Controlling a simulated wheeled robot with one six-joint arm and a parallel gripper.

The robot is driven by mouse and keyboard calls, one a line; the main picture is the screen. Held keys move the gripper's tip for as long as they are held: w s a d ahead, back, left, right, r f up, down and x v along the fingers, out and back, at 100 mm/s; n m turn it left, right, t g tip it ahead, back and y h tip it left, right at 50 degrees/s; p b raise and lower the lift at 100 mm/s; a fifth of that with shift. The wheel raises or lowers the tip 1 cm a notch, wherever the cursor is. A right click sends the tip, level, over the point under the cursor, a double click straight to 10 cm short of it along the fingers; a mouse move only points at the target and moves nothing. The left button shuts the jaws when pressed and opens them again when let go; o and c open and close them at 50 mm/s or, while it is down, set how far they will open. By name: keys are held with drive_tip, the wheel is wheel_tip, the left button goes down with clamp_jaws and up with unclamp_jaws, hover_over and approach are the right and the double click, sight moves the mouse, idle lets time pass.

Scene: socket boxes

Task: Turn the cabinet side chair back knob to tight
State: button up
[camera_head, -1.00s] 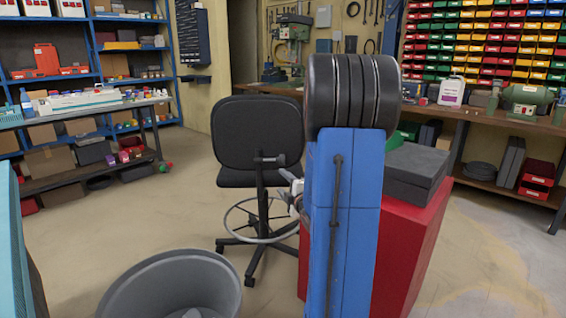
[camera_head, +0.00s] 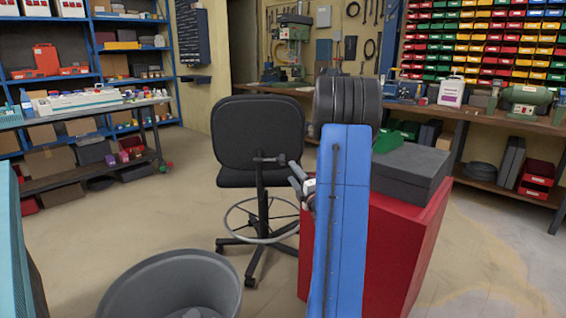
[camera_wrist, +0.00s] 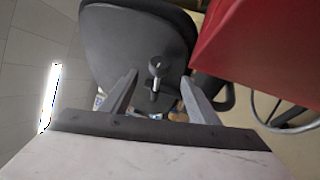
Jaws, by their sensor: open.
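The black chair (camera_head: 258,135) stands left of the red cabinet, its back upright. The back knob (camera_head: 280,160) sticks out on a short stem from the chair's upright post. It also shows in the wrist view as a grey round-headed knob (camera_wrist: 156,66) in front of the dark chair back (camera_wrist: 115,40). My gripper (camera_head: 296,179) is just right of and below the knob in the head view. In the wrist view my gripper (camera_wrist: 160,77) is open, with the knob between its two fingers in the picture. I cannot tell whether either finger touches it.
The red cabinet (camera_head: 400,245) is close on the right, with a dark grey case (camera_head: 410,170) on top; its red side (camera_wrist: 255,45) also shows in the wrist view. A grey bin (camera_head: 172,290) stands in the foreground.

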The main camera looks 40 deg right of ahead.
sight(283, 161)
drive_tip(key=x, duration=1)
drive_tip(key=shift+w, duration=0.2)
drive_tip(key=c, duration=1)
